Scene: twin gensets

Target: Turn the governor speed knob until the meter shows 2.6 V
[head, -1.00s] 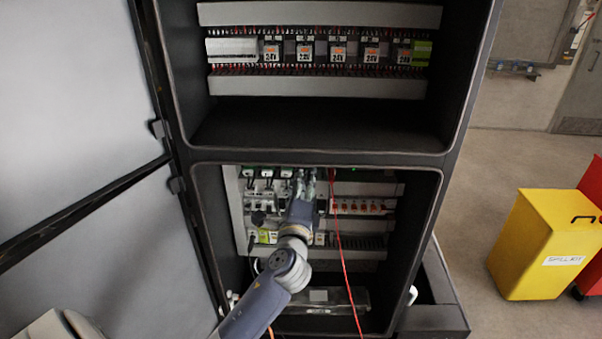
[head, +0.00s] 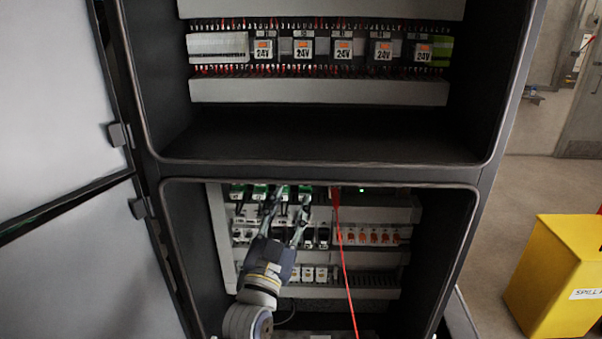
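My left gripper (head: 289,207) reaches up inside the lower cabinet bay. Its two fingers are spread apart, with nothing visible held between them. The fingertips are in front of the row of green-topped modules (head: 238,193); whether they touch one cannot be told. The governor speed knob cannot be made out; it may be among these small parts or behind the fingers. No meter display can be read in this view. A red lead (head: 347,268) hangs down just right of the gripper. My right gripper is not in view.
The lower bay (head: 446,240) has dark side walls close around my arm. Breakers with red-orange marks (head: 374,236) sit right of the lead. Above is a bay with 24V relays (head: 343,50). Open door panels (head: 62,85) stand left; a yellow bin (head: 557,278) stands right.

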